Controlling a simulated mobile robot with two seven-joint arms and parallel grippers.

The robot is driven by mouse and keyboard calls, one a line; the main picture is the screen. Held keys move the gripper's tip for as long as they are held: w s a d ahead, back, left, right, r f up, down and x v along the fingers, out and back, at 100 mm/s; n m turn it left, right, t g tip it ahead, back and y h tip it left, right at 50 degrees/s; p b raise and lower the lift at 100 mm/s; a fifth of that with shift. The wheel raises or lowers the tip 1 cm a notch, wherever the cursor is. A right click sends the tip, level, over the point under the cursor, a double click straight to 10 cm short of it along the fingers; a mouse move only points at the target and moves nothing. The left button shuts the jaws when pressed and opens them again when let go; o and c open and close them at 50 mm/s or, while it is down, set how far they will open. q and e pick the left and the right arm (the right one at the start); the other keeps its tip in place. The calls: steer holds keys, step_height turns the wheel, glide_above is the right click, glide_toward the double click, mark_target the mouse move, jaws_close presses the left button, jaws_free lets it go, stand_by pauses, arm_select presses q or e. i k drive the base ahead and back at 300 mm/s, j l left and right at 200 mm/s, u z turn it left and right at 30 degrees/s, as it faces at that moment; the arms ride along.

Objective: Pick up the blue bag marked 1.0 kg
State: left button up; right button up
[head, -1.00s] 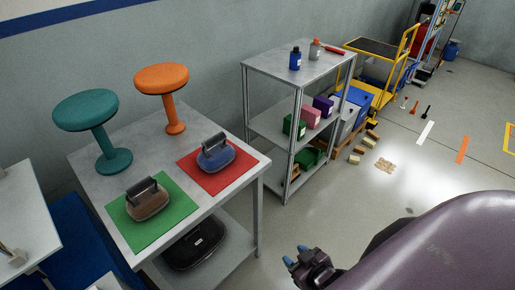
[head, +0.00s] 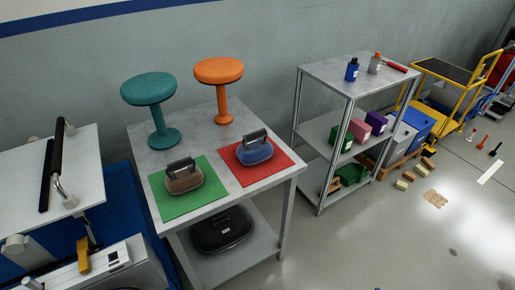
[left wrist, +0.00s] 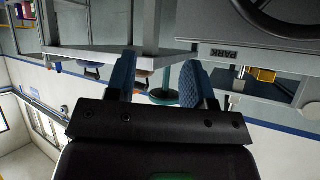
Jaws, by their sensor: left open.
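A blue bag-like object (head: 254,152) with a dark handle on top sits on a red mat (head: 279,169) on a grey table (head: 290,172). No weight marking can be read on it. A brown one (head: 184,180) with a similar handle sits on the green mat (head: 207,199) to its left. In the left wrist view my left gripper (left wrist: 157,76) is open, its two blue fingers apart with nothing held between them. That view is upside down. My left gripper does not clearly show in the head view, well away from the blue bag. My right gripper is not visible.
A teal stool (head: 148,90) and an orange stool (head: 218,72) stand at the table's back. A black case (head: 222,229) lies on its lower shelf. A metal shelf unit (head: 345,80) with bottles and coloured boxes stands to the right. Floor in front is clear.

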mark_target(254, 149)
steer(key=i+l, duration=0.2)
steer(key=l, duration=0.2)
steer(key=i+l, duration=0.25)
steer(key=i+l+u, duration=0.1)
steer(key=l, duration=0.2)
steer(key=i+l, duration=0.15)
steer(key=l, duration=0.15)
steer(key=i+l+u, duration=0.15)
steer(key=l, duration=0.15)
